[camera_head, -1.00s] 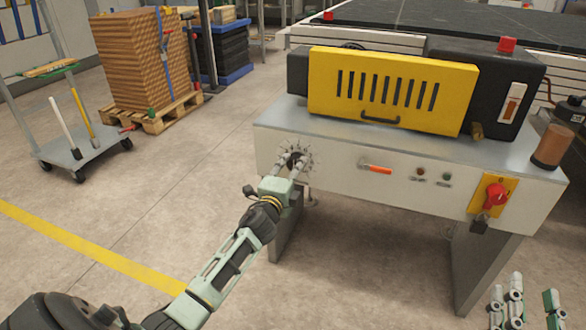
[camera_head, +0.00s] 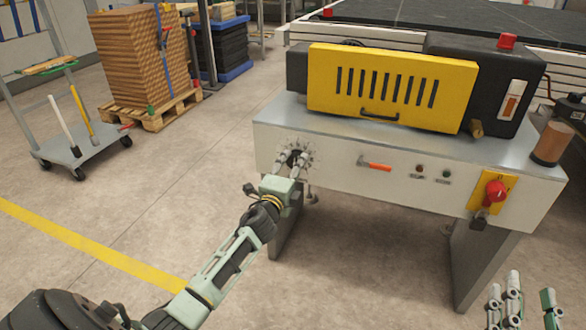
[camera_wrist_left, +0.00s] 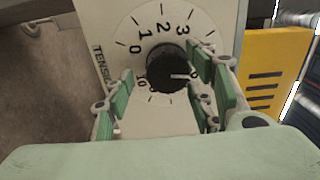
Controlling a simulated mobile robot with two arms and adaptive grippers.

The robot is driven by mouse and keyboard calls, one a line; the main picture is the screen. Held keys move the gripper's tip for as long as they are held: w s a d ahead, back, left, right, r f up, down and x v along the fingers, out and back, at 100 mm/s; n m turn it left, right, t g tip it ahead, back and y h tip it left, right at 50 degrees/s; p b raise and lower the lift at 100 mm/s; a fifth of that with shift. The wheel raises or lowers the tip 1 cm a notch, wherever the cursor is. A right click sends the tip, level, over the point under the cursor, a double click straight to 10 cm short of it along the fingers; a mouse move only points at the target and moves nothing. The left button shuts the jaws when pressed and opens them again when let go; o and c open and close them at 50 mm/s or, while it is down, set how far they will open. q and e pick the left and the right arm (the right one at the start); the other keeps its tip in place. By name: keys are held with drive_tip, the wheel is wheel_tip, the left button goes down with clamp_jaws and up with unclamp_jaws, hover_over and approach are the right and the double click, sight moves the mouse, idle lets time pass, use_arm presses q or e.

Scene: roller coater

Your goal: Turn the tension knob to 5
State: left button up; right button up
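The tension knob (camera_wrist_left: 170,72) is round and black, on a pale dial plate (camera_wrist_left: 118,18) with numerals around it. The 0, 1, 2 and 3 show along the top. Its white pointer line points right in the left wrist view, toward a numeral partly hidden by a finger. My left gripper (camera_wrist_left: 160,88) has its fingers apart on both sides of the knob. The left finger shows a gap to it; contact of the right finger is unclear. In the head view, my left gripper (camera_head: 288,163) is at the dial on the machine's front. My right gripper (camera_head: 531,294) is open and empty at bottom right.
The machine's grey front panel (camera_head: 335,170) also carries an orange-red handle (camera_head: 376,166), small buttons and a red rotary switch (camera_head: 496,190) on a yellow plate. A yellow slotted cover (camera_head: 390,90) sits above. The floor in front is clear.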

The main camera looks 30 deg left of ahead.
use_arm(q)
drive_tip(key=shift+r, duration=0.15)
drive_tip(key=v, duration=1.2)
